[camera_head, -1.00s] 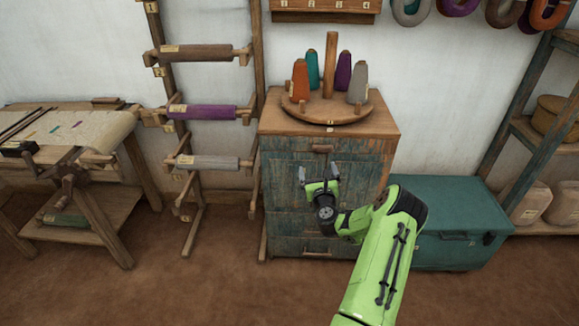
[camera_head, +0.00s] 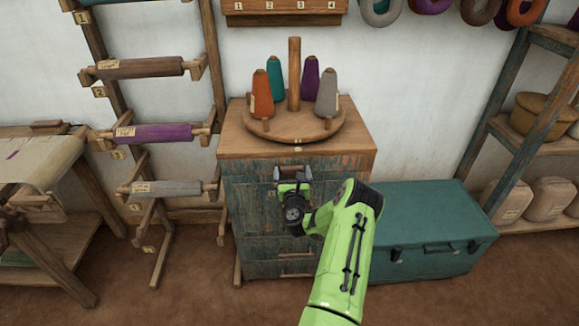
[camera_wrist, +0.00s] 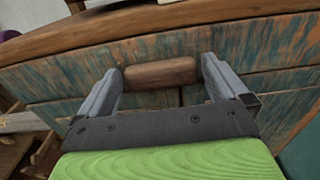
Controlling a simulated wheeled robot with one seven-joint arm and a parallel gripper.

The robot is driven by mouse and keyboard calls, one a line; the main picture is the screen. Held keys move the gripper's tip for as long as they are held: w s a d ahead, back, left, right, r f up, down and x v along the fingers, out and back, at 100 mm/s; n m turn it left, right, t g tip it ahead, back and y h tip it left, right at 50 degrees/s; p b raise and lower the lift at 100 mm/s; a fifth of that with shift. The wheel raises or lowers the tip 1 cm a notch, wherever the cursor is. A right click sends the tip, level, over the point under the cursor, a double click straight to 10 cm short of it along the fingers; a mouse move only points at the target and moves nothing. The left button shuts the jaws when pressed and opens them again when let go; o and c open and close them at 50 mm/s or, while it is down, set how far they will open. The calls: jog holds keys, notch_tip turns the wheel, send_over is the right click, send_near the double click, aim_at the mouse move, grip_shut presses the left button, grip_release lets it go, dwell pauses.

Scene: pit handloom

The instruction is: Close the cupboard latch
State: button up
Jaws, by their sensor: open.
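The cupboard (camera_head: 345,190) is a worn blue-green wooden cabinet with a brown top, in the middle of the head view. A short rounded brown wooden piece (camera_wrist: 160,72) lies horizontally on its upper front in the wrist view; I cannot tell whether it is the latch or a handle. My gripper (camera_head: 292,174) is at the upper front of the cupboard, fingers pointing at it. The fingers are open, one on each side of the wooden piece, with small gaps visible. In the head view my gripper largely hides this piece. A lower handle (camera_head: 297,256) shows below.
A round wooden stand (camera_head: 290,132) with several yarn cones is on the cupboard top. A teal chest (camera_head: 430,225) stands close on the right, behind my arm. A rack of rollers (camera_head: 150,135) is on the left. Open floor lies in front.

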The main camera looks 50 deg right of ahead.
jog(key=shift+a+r, duration=0.1)
jog(key=shift+c, duration=0.6)
jog(key=c, duration=0.7)
jog(key=shift+o, duration=0.2)
